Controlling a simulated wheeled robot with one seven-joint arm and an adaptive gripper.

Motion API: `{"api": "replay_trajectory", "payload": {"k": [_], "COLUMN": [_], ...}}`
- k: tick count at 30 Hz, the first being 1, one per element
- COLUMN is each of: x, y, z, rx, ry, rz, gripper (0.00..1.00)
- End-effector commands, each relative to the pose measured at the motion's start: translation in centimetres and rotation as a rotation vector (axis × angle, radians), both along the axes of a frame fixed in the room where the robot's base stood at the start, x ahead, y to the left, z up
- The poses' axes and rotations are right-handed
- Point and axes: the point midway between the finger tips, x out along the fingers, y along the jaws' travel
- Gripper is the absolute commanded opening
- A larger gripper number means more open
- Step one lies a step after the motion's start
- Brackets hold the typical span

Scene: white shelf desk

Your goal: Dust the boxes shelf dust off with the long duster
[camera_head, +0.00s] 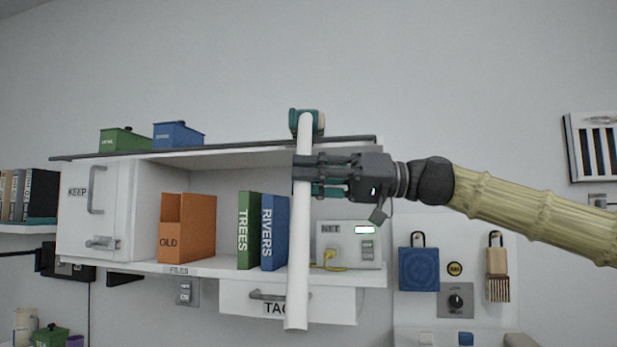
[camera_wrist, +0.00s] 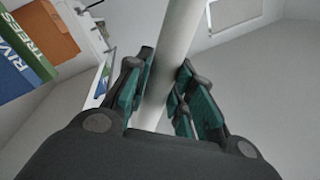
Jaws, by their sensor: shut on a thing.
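My gripper (camera_head: 306,174) is shut on the white pole of the long duster (camera_head: 298,255), which stands nearly upright in front of the shelf unit. The pole also shows between the teal finger pads of my gripper (camera_wrist: 160,95) in the wrist view. I cannot tell whether the head touches the board. The boxes shelf (camera_head: 240,151) is the top board, with a green box (camera_head: 125,140) and a blue box (camera_head: 179,135) at its left. No dust can be made out.
Below the top board are an orange OLD file (camera_head: 187,228), a green TREES book (camera_head: 248,230), a blue RIVERS book (camera_head: 274,232) and a NET box (camera_head: 347,244). A drawer (camera_head: 335,305) hangs beneath.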

Motion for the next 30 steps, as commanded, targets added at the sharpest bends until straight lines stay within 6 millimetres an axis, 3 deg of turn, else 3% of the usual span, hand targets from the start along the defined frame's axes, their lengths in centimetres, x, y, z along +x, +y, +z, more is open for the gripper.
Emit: {"api": "replay_trajectory", "payload": {"k": [9, 24, 30], "x": [1.3, -0.4, -0.1], "y": [-0.4, 0.1, 0.0], "z": [0.1, -0.1, 0.0], "rx": [0.001, 0.001, 0.001], "ry": [-0.001, -0.001, 0.001], "rz": [-0.001, 0.000, -0.001], "gripper": [0.00, 0.00, 0.00]}}
